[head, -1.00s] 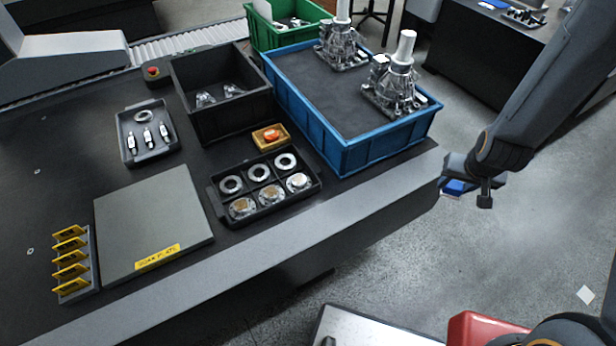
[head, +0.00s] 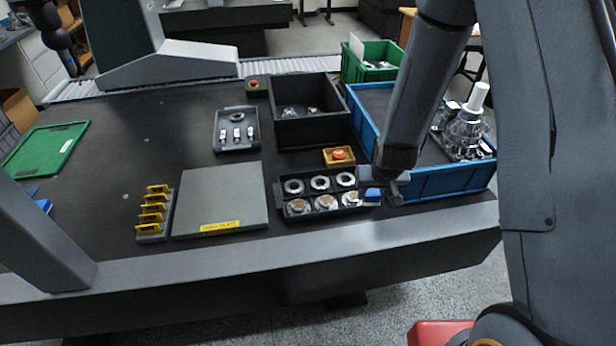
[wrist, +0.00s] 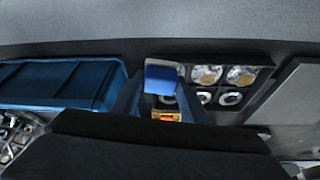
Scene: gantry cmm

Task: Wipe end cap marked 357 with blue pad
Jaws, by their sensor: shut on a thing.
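My gripper (head: 384,193) is shut on a blue pad (head: 372,195), at the right end of a black compartment tray (head: 278,203). In the wrist view the blue pad (wrist: 161,76) sits between my fingers and hides part of the tray's near end. The tray's front row holds metal end caps with tan centres: a left one (head: 299,206), a middle one (head: 326,203) and a right one (head: 350,199) beside the pad. Two end caps (wrist: 207,74) show clearly in the wrist view. No 357 marking is legible. I cannot tell whether the pad touches a cap.
Metal rings (head: 320,183) fill the tray's back row. A yellow box with an orange top (head: 339,156) stands behind it. A blue bin (head: 440,186) is close on the right, a black bin (head: 310,130) behind. A grey plate (head: 222,198) lies left.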

